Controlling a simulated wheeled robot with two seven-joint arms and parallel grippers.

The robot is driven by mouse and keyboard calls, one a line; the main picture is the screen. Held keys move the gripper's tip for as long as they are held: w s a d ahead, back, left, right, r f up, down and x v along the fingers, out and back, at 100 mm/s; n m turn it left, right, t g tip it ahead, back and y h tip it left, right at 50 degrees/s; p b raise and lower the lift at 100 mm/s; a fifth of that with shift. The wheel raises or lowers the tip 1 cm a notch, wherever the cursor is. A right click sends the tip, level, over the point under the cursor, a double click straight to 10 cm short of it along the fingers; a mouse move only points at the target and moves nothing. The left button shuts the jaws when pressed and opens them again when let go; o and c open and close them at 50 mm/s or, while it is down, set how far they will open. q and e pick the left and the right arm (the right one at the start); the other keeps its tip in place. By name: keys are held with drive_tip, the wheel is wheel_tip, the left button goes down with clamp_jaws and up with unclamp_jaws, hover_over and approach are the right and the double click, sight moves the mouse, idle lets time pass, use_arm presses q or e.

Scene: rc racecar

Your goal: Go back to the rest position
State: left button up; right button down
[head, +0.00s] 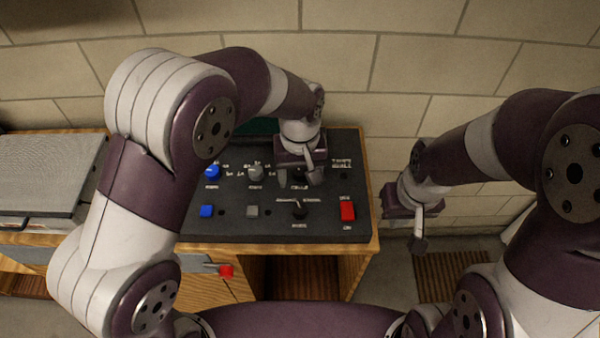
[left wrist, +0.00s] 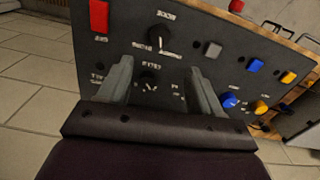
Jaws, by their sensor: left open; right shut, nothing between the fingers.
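My left gripper (head: 307,180) is open over the upper right part of a dark control panel (head: 240,226). In the left wrist view its two fingers (left wrist: 160,72) stand apart, on either side of a black knob (left wrist: 148,83); I cannot tell whether they touch it. Another black knob (left wrist: 160,42) lies beyond the fingertips, and it also shows in the head view (head: 299,210). My right gripper (head: 418,243) is shut and empty, out to the right of the panel and clear of it.
A grey-topped unit (head: 50,172) stands at left. A brick wall (head: 420,60) is behind.

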use_arm(q)
drive_tip(key=s+a, duration=0.5)
drive_tip(key=a, duration=0.4)
drive_tip(key=s+a+r+m+t, duration=0.1)
drive_tip(key=s+a, duration=0.4)
drive_tip(key=a, duration=0.4)
drive_tip(key=shift+s, duration=0.25)
drive_tip(key=shift+s+a+r+m, duration=0.1)
drive_tip(key=shift+s+a+m, duration=0.05)
drive_tip(key=shift+m, duration=0.15)
